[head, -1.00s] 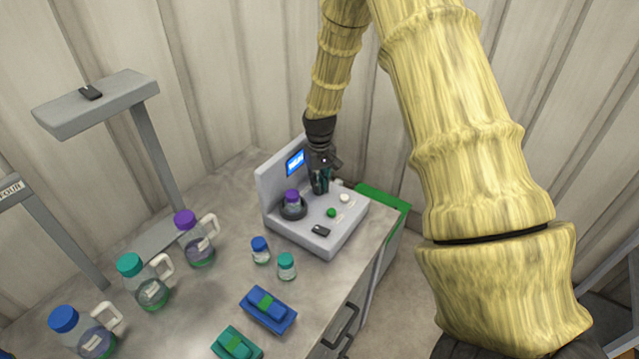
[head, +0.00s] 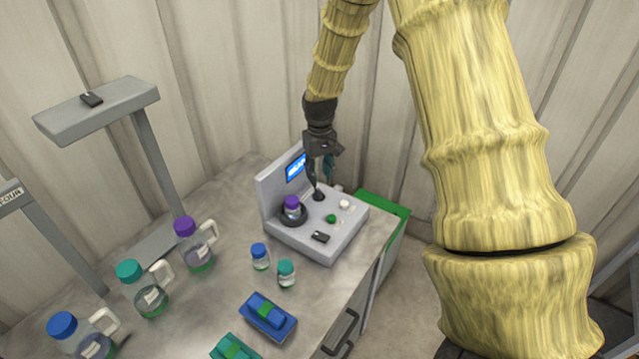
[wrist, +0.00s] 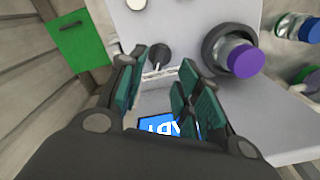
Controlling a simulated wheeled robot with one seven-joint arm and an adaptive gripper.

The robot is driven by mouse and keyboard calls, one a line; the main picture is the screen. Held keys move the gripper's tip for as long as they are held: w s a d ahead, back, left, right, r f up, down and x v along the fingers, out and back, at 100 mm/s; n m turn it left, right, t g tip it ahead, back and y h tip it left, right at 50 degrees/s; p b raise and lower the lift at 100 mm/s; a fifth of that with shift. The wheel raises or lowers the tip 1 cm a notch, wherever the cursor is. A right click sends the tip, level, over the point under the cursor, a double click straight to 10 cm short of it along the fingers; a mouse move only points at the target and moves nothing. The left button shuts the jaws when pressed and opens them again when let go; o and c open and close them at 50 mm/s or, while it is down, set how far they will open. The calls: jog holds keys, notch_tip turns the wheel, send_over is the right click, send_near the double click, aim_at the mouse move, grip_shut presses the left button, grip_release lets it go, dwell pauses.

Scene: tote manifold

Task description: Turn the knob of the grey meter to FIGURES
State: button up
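The grey meter (head: 292,238) stands on the bench with a lit blue screen (head: 296,167) on its upright back. Its small black knob (head: 318,195) stands on the deck below the screen. The knob also shows in the wrist view (wrist: 159,53), beside a white label strip whose words I cannot read. My gripper (head: 320,182) is above the knob. In the wrist view my gripper (wrist: 161,66) is open, its teal-padded fingers apart with nothing between them. The knob appears just beyond the fingertips; I see no contact. The screen's text is only partly visible.
A purple-capped bottle (head: 291,205) sits in a round holder on the meter, close to the knob. Green (head: 331,218) and white (head: 344,204) buttons and a black switch (head: 320,236) share the deck. A green bin (head: 388,210) stands behind right. Jugs and small bottles stand left.

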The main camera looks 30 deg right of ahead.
aim_at(320, 192)
jog(key=shift+r, duration=2.6)
